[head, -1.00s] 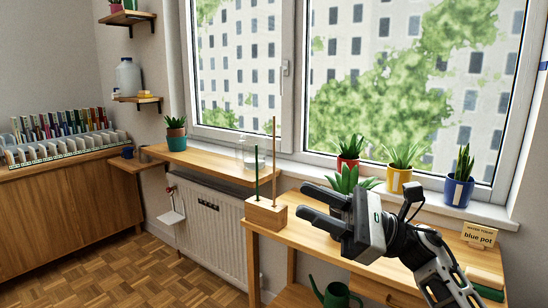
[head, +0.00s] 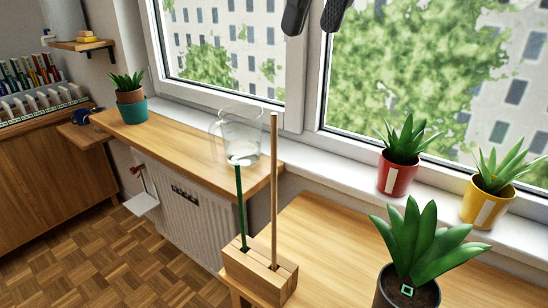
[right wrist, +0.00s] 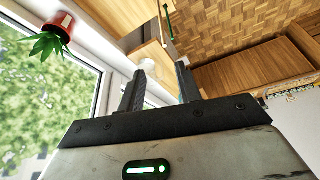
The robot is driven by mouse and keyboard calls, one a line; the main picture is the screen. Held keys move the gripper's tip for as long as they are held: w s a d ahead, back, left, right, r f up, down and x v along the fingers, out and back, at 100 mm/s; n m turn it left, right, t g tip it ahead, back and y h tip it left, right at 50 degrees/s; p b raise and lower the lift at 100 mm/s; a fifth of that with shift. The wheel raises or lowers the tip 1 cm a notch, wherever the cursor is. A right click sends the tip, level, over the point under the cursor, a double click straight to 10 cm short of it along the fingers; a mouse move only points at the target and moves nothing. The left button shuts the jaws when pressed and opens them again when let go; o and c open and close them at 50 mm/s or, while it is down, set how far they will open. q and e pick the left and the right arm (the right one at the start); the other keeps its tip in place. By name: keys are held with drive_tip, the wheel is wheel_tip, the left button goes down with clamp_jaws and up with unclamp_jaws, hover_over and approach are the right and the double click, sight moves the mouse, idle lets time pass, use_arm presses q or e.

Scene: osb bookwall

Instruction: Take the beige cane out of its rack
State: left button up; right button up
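The beige cane (head: 274,190) stands upright in a wooden block rack (head: 258,280) on the table's left end. A shorter green cane (head: 240,205) stands in the same rack, to its left. My right gripper (head: 315,14) is at the top of the head view, higher in the picture than the beige cane's top and right of it. Its two dark fingers are apart with nothing between them. In the right wrist view the fingers (right wrist: 160,86) are also spread and empty. My left gripper is not in view.
A clear glass jar (head: 240,140) stands on the wooden shelf (head: 185,150) behind the canes. A dark-potted plant (head: 410,285) stands right of the rack on the table (head: 330,235). Red (head: 398,175) and yellow (head: 487,203) pots line the sill.

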sight(276, 114)
drive_tip(key=shift+a+x, duration=0.2)
drive_tip(key=shift+x, duration=3.4)
drive_tip(key=shift+a+x, duration=0.15)
drive_tip(key=shift+x, duration=3.4)
drive_tip(key=shift+s+r, duration=0.1)
drive_tip(key=shift+s, duration=0.1)
clamp_jaws()
